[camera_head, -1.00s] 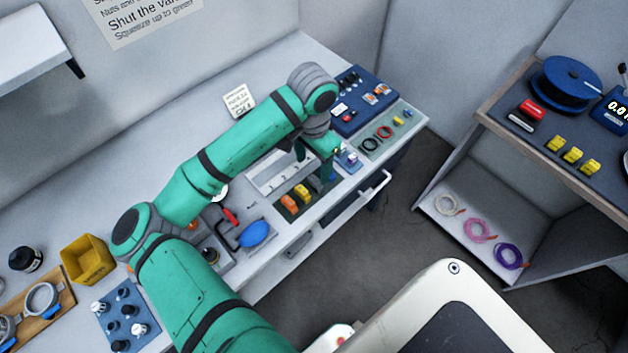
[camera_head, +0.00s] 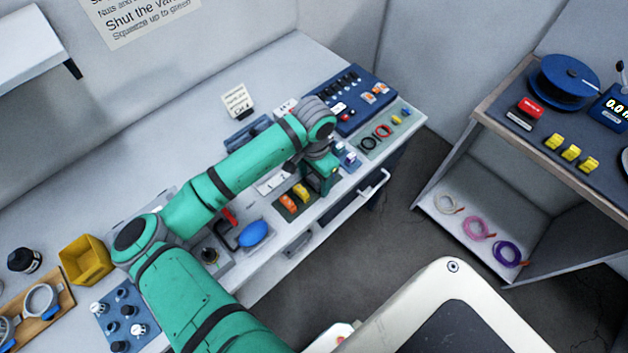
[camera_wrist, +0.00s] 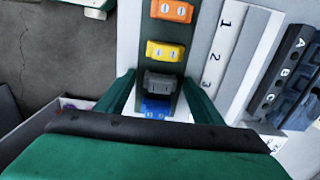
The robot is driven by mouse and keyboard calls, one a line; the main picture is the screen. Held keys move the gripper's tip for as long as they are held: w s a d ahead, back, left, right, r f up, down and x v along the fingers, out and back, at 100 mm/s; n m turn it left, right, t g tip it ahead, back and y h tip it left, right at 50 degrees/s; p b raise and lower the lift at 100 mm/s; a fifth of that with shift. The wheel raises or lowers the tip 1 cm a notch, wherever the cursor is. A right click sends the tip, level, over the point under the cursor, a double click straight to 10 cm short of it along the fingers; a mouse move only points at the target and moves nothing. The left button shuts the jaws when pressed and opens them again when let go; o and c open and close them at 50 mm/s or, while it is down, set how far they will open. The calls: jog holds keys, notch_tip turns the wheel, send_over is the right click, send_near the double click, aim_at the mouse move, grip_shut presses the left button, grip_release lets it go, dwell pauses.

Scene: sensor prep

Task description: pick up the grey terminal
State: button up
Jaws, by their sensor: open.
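The grey terminal (camera_wrist: 163,84) sits on a dark green strip (camera_wrist: 171,31) in the wrist view, between the yellow terminal (camera_wrist: 165,51) and the blue terminal (camera_wrist: 155,108). An orange terminal (camera_wrist: 172,11) is at the far end of the row. My gripper (camera_wrist: 158,81) is open, with one finger on each side of the grey terminal; I cannot tell whether they touch it. In the head view my gripper (camera_head: 320,180) hides the grey and blue terminals, while the orange (camera_head: 288,202) and yellow (camera_head: 301,193) ones show beside it.
A white strip numbered 1 to 3 (camera_wrist: 232,45) lies right of the row in the wrist view, with a dark lettered block (camera_wrist: 285,80) beyond. In the head view, a blue switch panel (camera_head: 352,100) and a tray of rings (camera_head: 383,131) lie behind my gripper.

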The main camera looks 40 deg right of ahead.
jog(key=c, duration=1.1)
jog(key=shift+r, duration=0.1)
jog(key=shift+r, duration=0.2)
notch_tip(320, 180, up, 2)
jog(key=shift+r, duration=0.1)
jog(key=s+d+r, duration=0.1)
jog(key=s+r, duration=0.2)
jog(key=s, duration=0.1)
jog(key=s+d+r, duration=0.1)
jog(key=s+r, duration=0.3)
jog(key=s, duration=0.1)
jog(key=s+d+r, duration=0.2)
jog(key=s+r, duration=0.1)
jog(key=s, duration=0.1)
jog(key=shift+s+r, duration=0.15)
jog(key=shift+s, duration=0.05)
